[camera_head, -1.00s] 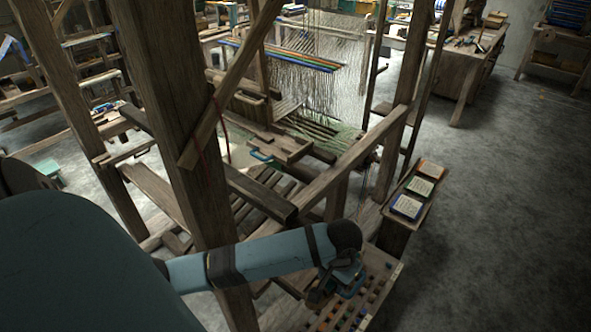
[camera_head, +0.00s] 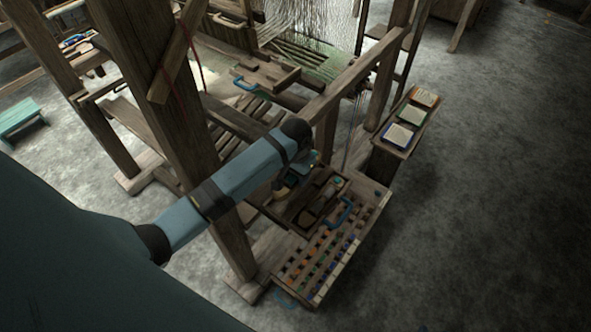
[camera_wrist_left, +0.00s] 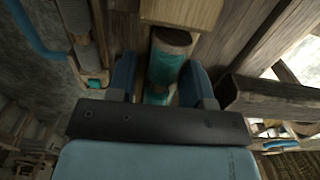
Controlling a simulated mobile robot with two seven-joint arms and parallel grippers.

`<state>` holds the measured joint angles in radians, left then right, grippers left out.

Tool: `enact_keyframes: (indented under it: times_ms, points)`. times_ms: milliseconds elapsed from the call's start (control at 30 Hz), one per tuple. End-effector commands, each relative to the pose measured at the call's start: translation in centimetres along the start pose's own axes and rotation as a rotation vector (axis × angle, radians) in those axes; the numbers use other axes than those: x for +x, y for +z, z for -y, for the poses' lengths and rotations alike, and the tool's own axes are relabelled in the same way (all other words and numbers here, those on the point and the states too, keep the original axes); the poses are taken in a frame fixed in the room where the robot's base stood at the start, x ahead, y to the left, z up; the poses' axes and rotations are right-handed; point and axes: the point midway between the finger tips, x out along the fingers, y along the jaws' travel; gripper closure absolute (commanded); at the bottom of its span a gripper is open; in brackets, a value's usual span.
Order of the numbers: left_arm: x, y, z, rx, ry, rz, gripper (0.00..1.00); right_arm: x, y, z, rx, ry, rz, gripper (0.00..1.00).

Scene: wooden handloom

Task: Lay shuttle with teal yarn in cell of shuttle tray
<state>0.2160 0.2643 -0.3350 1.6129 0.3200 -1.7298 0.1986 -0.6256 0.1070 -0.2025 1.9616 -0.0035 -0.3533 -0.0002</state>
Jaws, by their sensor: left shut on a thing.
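My left gripper (camera_wrist_left: 160,85) is shut on the shuttle with teal yarn (camera_wrist_left: 165,68); the shuttle's brown wooden end and teal winding show between the blue fingers in the left wrist view. In the head view, my left gripper (camera_head: 288,184) is over the left side of a dark wooden tray, apparently the shuttle tray (camera_head: 298,222), and the shuttle is mostly hidden by the arm. The tray has a blue handle (camera_head: 341,212) on its right and brown pieces inside. Whether the shuttle touches the tray cannot be told. My right gripper is not in view.
A slatted rack (camera_head: 318,285) with several coloured pieces lies in front of the tray. A narrow stand with books (camera_head: 398,137) is at the right. A thick loom post (camera_head: 170,110) stands beside my left arm. Open floor lies at the right.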

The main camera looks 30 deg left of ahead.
Motion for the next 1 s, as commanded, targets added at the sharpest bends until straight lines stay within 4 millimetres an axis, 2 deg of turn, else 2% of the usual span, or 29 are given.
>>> enact_keyframes:
  times_ms: [200, 1000]
  points:
    - [1.9, 0.0, 0.0, 0.0, 0.0, 0.0, 0.8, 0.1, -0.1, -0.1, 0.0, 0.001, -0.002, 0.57]
    - [2.3, 0.3, 0.0, -0.001, 0.0, 0.0, 0.8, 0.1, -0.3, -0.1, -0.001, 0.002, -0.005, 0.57]
